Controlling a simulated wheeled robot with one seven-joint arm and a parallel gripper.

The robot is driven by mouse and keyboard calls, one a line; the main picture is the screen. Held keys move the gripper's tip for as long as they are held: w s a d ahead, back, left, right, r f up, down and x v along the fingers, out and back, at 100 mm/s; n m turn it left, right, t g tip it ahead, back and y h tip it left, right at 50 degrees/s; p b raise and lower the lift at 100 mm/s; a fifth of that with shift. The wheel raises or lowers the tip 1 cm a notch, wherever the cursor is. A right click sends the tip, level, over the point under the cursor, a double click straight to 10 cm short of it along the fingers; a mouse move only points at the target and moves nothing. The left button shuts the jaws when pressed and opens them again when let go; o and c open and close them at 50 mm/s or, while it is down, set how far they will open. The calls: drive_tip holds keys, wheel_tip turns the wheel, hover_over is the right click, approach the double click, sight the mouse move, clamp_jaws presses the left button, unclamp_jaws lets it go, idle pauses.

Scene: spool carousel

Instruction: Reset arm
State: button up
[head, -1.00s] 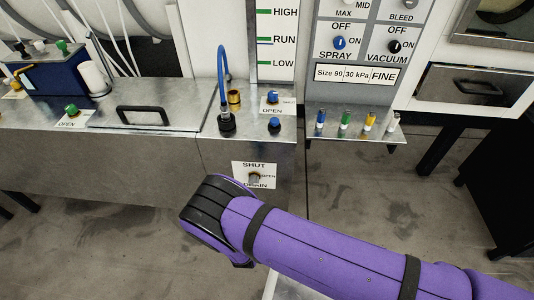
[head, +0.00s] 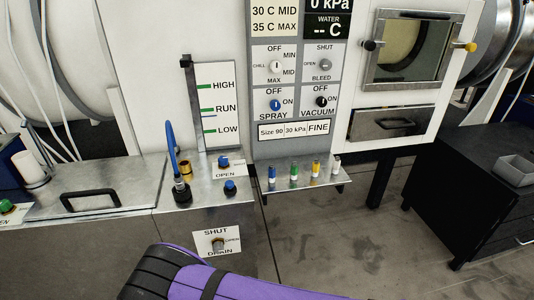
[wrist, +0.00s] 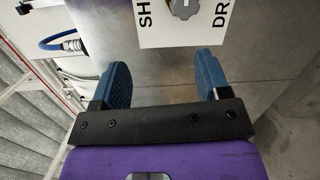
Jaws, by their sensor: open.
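My purple arm shows at the bottom of the head view, in front of the metal cabinet, and its end is out of sight there. In the wrist view my gripper (wrist: 160,80) is open, with its two blue fingers wide apart and nothing between them. The drain knob (wrist: 184,8) on its white SHUT/DRAIN plate lies beyond the fingertips at the top of the wrist view. The drain knob also shows in the head view (head: 218,244), above my arm.
A control panel (head: 290,98) with dials stands above a small shelf (head: 308,181) of coloured pegs. A blue hose (head: 171,150) rises from the metal counter (head: 135,208). A black cabinet (head: 465,185) with a grey tray (head: 517,170) stands at right. Floor between is bare.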

drive_tip(key=w+d+r+m+g+h, duration=0.2)
drive_tip(key=w+d+r+m+h, duration=0.3)
drive_tip(key=r, duration=0.7)
drive_tip(key=w+d+r+m+g+h, duration=0.25)
drive_tip(key=w+d+r+h, duration=0.35)
drive_tip(key=r, duration=0.6)
drive_tip(key=w+d+r+m+g+h, duration=0.15)
drive_tip(key=d+r+m+g, duration=0.55)
drive_tip(key=d+r, duration=1)
drive_tip(key=s+d+r+m+g+y, duration=0.2)
drive_tip(key=s+d+r+y, duration=0.1)
drive_tip(key=s+d+r, duration=0.4)
drive_tip(key=s+d+r+m+g+y, duration=0.15)
drive_tip(key=s+d+r, duration=0.25)
drive_tip(key=d+r, duration=0.4)
drive_tip(key=s+d+r+m+t+y, duration=0.1)
drive_tip(key=s+d+r+y, duration=0.1)
drive_tip(key=s, duration=0.7)
drive_tip(key=s+d+r+m+t+y, duration=0.1)
drive_tip(key=s+d+r+y, duration=0.2)
drive_tip(key=s, duration=0.7)
drive_tip(key=shift+s+d+m+t+y, duration=0.2)
drive_tip(key=shift+d+m+t+y, duration=0.15)
drive_tip(key=shift+d+y, duration=0.3)
